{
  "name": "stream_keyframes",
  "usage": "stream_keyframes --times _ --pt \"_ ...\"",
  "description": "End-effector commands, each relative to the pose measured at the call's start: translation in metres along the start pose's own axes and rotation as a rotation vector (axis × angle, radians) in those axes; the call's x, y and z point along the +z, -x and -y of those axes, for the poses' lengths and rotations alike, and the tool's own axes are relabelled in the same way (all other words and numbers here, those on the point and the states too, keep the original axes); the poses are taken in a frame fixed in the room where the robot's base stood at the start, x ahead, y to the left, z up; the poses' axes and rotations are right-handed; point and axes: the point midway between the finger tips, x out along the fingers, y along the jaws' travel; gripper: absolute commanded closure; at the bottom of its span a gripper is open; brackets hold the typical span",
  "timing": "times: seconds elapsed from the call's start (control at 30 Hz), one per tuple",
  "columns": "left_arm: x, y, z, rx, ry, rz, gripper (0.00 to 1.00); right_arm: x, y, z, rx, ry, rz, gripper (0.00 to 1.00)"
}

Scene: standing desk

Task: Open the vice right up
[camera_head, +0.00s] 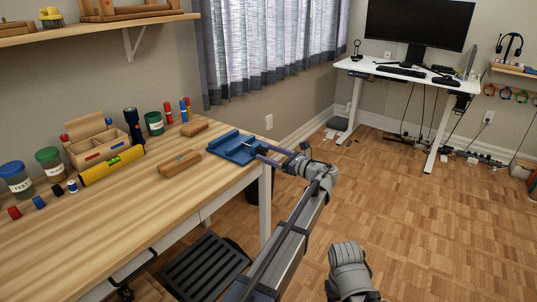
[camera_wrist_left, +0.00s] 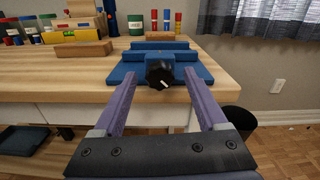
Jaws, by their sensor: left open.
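The blue vice (camera_head: 232,148) sits at the right end of the wooden workbench; its blue body (camera_wrist_left: 195,62) also shows in the left wrist view. A black round knob (camera_wrist_left: 159,73) with a pale pointer mark is on its near face. How far apart the vice's jaws stand is hard to tell. My left gripper (camera_head: 266,154) is open, its purple fingers pointing at the vice. In the left wrist view the fingertips of my left gripper (camera_wrist_left: 160,77) are on either side of the knob, with gaps between. My right gripper is not in view.
The workbench (camera_head: 120,215) also holds wooden blocks (camera_head: 180,163), a yellow level (camera_head: 111,164), a wooden box (camera_head: 97,145), jars and a torch (camera_head: 134,126). Its front middle is clear. A black stool (camera_head: 205,268) stands below, and a white desk (camera_head: 400,72) far off.

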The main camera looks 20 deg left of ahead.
Motion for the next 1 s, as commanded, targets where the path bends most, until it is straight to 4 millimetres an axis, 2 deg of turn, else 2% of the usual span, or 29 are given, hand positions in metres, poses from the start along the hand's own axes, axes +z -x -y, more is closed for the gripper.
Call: stream_keyframes --times 0.33,0.37,1.0 --pt "-0.0001 -0.0041 -0.0001 0.0 0.0 0.0 0.25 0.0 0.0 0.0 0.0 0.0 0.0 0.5" --pt "-0.0001 -0.004 -0.0001 0.0 0.0 0.0 0.27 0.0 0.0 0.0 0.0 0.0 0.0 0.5" --pt "-0.0001 -0.0038 -0.0002 0.0 0.0 0.0 0.99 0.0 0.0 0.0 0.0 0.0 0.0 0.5"
